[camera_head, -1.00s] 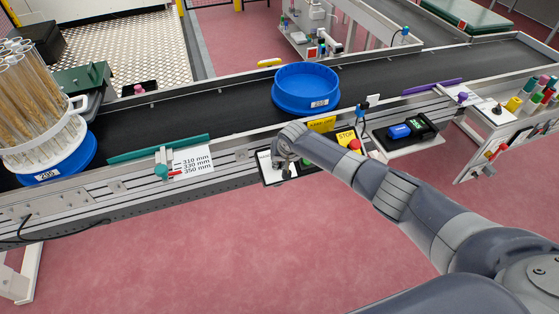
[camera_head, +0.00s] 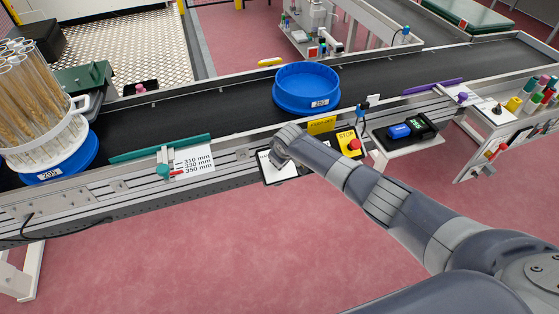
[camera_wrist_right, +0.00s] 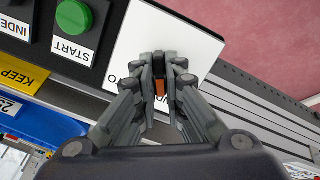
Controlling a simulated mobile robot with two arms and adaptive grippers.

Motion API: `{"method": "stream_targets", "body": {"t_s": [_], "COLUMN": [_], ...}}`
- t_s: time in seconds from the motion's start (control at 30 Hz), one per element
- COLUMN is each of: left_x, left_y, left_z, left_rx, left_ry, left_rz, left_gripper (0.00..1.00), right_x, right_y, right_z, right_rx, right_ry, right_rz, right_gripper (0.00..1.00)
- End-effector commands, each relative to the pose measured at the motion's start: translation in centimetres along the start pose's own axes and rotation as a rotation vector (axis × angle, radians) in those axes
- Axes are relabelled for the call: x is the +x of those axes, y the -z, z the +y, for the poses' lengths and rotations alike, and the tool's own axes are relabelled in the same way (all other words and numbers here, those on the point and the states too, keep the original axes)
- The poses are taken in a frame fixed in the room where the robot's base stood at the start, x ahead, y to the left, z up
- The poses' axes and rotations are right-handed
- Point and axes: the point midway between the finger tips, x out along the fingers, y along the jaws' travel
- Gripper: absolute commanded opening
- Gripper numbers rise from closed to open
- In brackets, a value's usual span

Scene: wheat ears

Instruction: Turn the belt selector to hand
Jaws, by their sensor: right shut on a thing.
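The belt selector (camera_wrist_right: 159,86) is a small dark knob with an orange mark, on a white plate (camera_wrist_right: 193,38) in the right wrist view. My right gripper (camera_wrist_right: 164,80) is shut on the selector, with its fingers on both sides of it. Upside-down lettering on the plate is mostly covered by the fingers, so I cannot read the positions. In the head view, part of the plate (camera_head: 285,177) shows below my right wrist, and the selector is hidden there. My left gripper is out of view.
A green START button (camera_wrist_right: 73,18) sits beside the plate. A yellow box with a red STOP button (camera_head: 353,144) stands to the right. A blue tub (camera_head: 306,88) and a blue base with tubes of wheat ears (camera_head: 40,115) stand on the black belt (camera_head: 190,110).

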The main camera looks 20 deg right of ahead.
Motion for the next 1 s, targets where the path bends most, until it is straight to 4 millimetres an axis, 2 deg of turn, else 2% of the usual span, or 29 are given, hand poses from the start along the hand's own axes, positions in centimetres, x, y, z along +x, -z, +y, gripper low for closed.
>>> {"method": "stream_targets", "body": {"t_s": [0.6, 0.63, 0.7, 1.0], "left_x": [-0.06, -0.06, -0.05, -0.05], "left_y": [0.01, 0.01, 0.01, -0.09], "left_z": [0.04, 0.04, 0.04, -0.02], "left_rx": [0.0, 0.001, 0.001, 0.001], "left_ry": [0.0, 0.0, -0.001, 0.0], "left_rz": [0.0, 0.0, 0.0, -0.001], "left_gripper": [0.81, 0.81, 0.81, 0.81], "right_x": [-0.03, -0.03, -0.02, -0.02], "right_y": [0.06, 0.06, 0.06, 0.03], "right_z": [0.03, 0.02, 0.02, 0.0], "right_rx": [-0.045, -0.045, -0.045, -0.043], "right_ry": [-0.004, -0.004, -0.004, -0.003], "right_rz": [0.002, 0.002, 0.002, 0.001], "right_gripper": [0.0, 0.14, 0.3, 0.3]}}
